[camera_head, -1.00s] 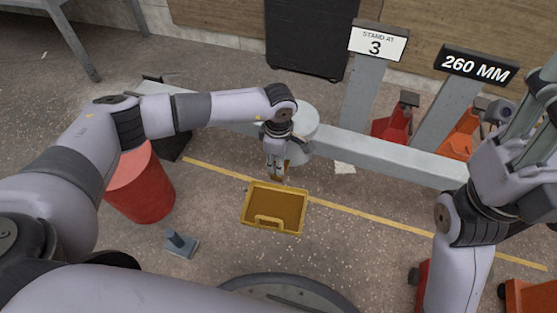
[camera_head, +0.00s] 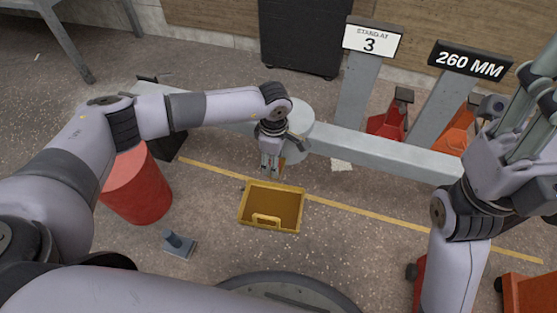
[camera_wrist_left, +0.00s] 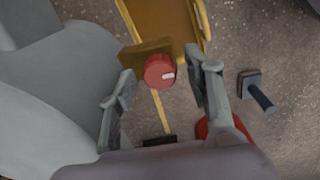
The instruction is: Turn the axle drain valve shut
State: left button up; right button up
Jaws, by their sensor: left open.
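The drain valve shows in the left wrist view as a round red knob (camera_wrist_left: 160,71) with a white mark on its face. It sits against a brass-coloured block (camera_wrist_left: 143,52) beside the large grey axle housing (camera_wrist_left: 55,85). My left gripper (camera_wrist_left: 167,76) is open, with one finger on each side of the knob; I cannot tell whether either touches it. In the head view my left gripper (camera_head: 271,172) points down beside the rounded grey housing (camera_head: 297,125), and it hides the knob. My right gripper (camera_head: 522,115) is raised at the right edge, away from the valve.
A yellow tray (camera_head: 246,207) lies on the floor below the left gripper. The grey axle beam (camera_head: 385,154) runs to the right. A red drum (camera_head: 136,190) and a small grey-blue stand (camera_head: 178,244) are at the left. Signs reading 3 (camera_head: 372,39) and 260 MM (camera_head: 468,62) stand behind.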

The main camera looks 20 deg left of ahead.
pick_arm(q)
jog(key=shift+n, duration=0.3)
jog(key=n, duration=0.3)
jog(key=shift+n, duration=0.4)
jog(key=n+b, duration=0.1)
jog(key=n, duration=0.3)
jog(key=shift+f+n, duration=0.1)
jog(key=shift+n, duration=0.2)
jog(key=n+b, duration=0.1)
jog(key=n, duration=0.2)
jog(key=n+b, duration=0.2)
jog(key=n, duration=0.3)
notch_tip(320, 180, up, 18)
jog(key=p, duration=0.9)
jog(key=s+d+r+m+g+h, duration=0.2)
jog(key=s+d+g+h, duration=0.2)
jog(key=s+d, duration=0.5)
jog(key=s+d+r+m+g+h, duration=0.3)
jog(key=s+d+h, duration=0.2)
jog(key=s+d, duration=0.5)
jog(key=shift+s+g, duration=0.4)
jog(key=shift+s, duration=0.45)
